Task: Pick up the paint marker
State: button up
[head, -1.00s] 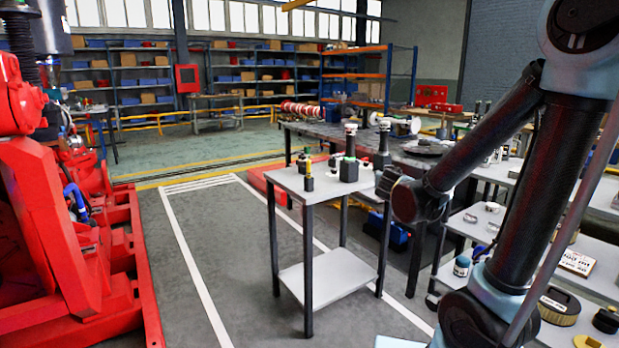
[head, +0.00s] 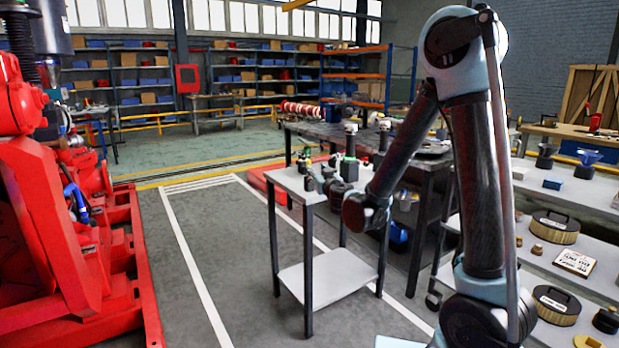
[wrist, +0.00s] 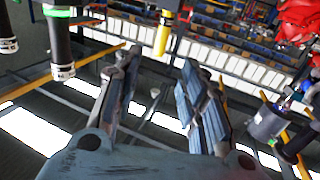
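The likely paint marker (wrist: 162,38), a slim yellow cylinder with a black lower part, stands on the small two-tier table (head: 335,272). The wrist view shows it upside down, just beyond and between my fingertips. In the head view my gripper (head: 319,179) is low over the tabletop and largely covers the marker. The wrist view shows my gripper (wrist: 160,62) open, with a clear gap and nothing between its fingers. I cannot tell the exact distance to the marker.
A black cylinder with a green ring (wrist: 60,42) stands beside the marker. More dark fittings (head: 350,140) stand behind my gripper. A dark workbench (head: 425,165) is behind the small table, and a red pumpset (head: 75,235) is at left. Open floor lies between.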

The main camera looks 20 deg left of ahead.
jog(key=shift+f+x, duration=0.2)
jog(key=shift+x, duration=2.85)
jog(key=shift+f+x, duration=0.2)
jog(key=shift+x, duration=2.8)
jog(key=shift+d, duration=0.1)
grip_shut()
